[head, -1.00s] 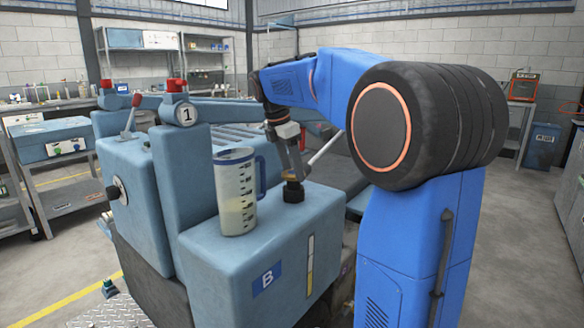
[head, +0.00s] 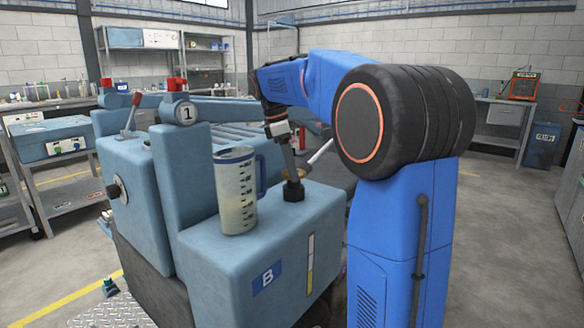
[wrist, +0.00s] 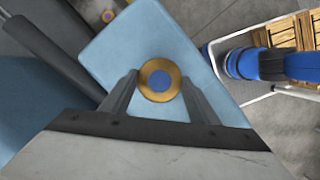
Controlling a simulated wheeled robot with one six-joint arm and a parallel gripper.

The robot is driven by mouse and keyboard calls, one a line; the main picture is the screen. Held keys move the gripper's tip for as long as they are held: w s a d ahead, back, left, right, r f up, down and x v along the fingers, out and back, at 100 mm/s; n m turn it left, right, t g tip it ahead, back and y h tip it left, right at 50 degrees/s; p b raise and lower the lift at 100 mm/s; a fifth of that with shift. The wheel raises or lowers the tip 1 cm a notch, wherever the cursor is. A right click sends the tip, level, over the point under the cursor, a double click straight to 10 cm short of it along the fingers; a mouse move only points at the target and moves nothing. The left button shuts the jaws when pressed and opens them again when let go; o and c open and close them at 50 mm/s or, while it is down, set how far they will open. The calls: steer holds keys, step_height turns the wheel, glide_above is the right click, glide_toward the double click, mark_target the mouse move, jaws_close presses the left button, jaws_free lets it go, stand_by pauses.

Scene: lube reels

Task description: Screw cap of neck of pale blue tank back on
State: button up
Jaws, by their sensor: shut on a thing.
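The pale blue tank (head: 255,240) carries a blue B label and a sight strip on its front. Its dark neck (head: 293,193) stands on the top face, right of the measuring jug. My gripper (head: 293,172) points down over the neck. In the wrist view, the cap (wrist: 160,80) is a brass ring with a blue-grey centre. It sits between the fingertips of my gripper (wrist: 158,84), which are shut on its sides. The cap lines up with the neck in the head view. I cannot tell whether it touches the neck or how its thread sits.
A clear graduated jug (head: 237,190) with pale liquid and a blue handle stands on the tank's top, left of the neck. A pale rod (head: 321,151) slants up just right of the gripper. A post with a round 1 plate (head: 186,113) rises behind the jug.

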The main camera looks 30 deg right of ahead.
steer(key=m+y, duration=0.1)
steer(key=m, duration=0.4)
steer(key=shift+w+d+g, duration=0.1)
steer(key=shift+g, duration=0.3)
steer(key=shift+m, duration=0.9)
steer(key=m+y, duration=0.1)
steer(key=m, duration=0.2)
steer(key=shift+d+g, duration=0.1)
steer(key=shift+g, duration=0.3)
steer(key=shift+m, duration=0.3)
steer(key=m+y, duration=0.1)
steer(key=m, duration=0.2)
steer(key=shift+d+m, duration=0.1)
steer(key=shift+m, duration=0.2)
steer(key=shift+f+m+y, duration=0.1)
steer(key=shift+m+y, duration=0.2)
steer(key=shift+m, duration=0.4)
